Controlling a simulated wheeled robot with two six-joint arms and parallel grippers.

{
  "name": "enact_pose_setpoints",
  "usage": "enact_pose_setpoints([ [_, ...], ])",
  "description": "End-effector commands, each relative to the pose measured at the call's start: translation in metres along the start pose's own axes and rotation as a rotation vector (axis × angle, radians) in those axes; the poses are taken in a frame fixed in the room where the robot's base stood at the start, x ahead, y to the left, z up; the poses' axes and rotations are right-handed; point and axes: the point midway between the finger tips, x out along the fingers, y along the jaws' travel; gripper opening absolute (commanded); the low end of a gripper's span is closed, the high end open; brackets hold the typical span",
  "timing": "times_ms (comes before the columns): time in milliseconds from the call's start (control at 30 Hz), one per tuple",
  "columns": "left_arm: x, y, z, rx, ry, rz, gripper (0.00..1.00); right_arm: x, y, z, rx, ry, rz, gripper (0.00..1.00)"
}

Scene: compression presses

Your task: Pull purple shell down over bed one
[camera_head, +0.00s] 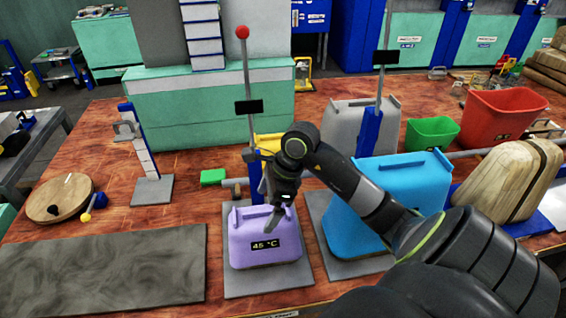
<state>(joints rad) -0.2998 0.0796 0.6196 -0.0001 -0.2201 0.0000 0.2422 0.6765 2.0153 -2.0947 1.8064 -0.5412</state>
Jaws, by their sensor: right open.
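The purple shell (262,252) is a box-like cover with a small display reading 45 °C. It sits low over a grey bed plate (268,281) at the front middle, below a post with a red knob (242,32). I cannot tell which bed is numbered one. My right arm reaches in from the lower right. My right gripper (276,212) is open, pointing down at the shell's top edge and handle. The picture does not show clearly whether it touches the shell. My left gripper is not in view.
A blue shell (385,190) stands on another grey plate to the right. Green (432,132) and red (500,112) bins and a tan block (508,180) are farther right. A dark slab (105,270) lies front left, with a round wooden board (60,200) behind it.

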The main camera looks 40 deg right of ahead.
Motion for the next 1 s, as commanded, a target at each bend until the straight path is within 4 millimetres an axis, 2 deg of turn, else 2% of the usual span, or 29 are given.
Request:
enact_pose_setpoints([
  [33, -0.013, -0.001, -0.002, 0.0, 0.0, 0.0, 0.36, -0.018, -0.001, 0.001, 0.0, 0.004, -0.003, 1.0],
  [200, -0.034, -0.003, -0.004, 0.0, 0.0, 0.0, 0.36, -0.054, -0.001, 0.002, -0.001, 0.004, -0.003, 1.0],
  [400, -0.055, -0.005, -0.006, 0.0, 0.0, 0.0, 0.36, -0.091, 0.0, 0.001, 0.0, 0.003, -0.002, 1.0],
  [500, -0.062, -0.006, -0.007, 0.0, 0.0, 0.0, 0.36, -0.104, 0.0, 0.001, 0.0, 0.003, -0.001, 1.0],
  [700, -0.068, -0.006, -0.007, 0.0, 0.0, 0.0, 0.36, -0.116, 0.0, 0.0, 0.001, 0.0, -0.001, 1.0],
  [1000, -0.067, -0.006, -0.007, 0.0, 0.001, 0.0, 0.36, -0.116, 0.0, 0.0, 0.0, -0.001, 0.0, 1.0],
])
